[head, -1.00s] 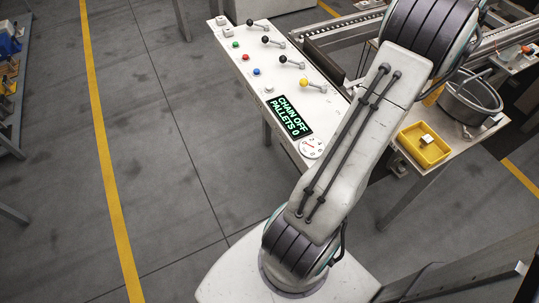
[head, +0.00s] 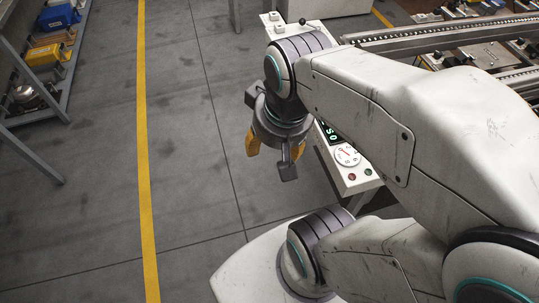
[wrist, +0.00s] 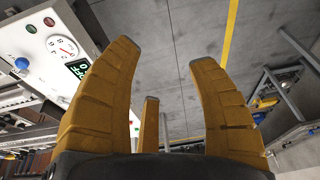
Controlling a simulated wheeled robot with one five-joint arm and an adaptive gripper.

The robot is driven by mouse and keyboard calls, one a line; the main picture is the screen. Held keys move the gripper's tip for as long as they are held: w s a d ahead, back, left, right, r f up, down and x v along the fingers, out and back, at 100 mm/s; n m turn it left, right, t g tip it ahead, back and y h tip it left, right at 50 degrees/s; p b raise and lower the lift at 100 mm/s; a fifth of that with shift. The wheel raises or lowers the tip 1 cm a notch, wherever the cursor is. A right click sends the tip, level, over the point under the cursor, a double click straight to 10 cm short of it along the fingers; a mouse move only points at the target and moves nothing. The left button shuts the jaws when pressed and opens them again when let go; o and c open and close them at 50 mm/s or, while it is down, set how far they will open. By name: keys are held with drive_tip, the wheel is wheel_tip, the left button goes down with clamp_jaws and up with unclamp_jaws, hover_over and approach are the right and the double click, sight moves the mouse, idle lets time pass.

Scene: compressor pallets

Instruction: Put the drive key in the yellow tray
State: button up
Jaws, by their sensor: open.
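My gripper (head: 272,158) hangs over open floor at the left edge of the control panel, with its orange fingers pointing down. In the wrist view my gripper (wrist: 163,55) has its fingers spread, with only grey floor between them. It is empty. I cannot make out the drive key in any current view. The yellow tray that stood on the side table is not visible now; my arm covers much of the right side of the head view.
The control panel (head: 349,183) with its dial stands right behind my gripper. The conveyor (head: 430,38) runs at the upper right. A rack (head: 55,105) with blue and yellow items stands at the left. The floor around the yellow line (head: 145,150) is clear.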

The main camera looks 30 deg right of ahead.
drive_tip(key=shift+s+a+f+n, duration=0.25)
drive_tip(key=shift+s+a+n, duration=0.25)
drive_tip(key=shift+n, duration=0.1)
drive_tip(key=shift+s+a+f+n, duration=0.25)
drive_tip(key=shift+s+a+n, duration=0.25)
drive_tip(key=shift+n, duration=0.1)
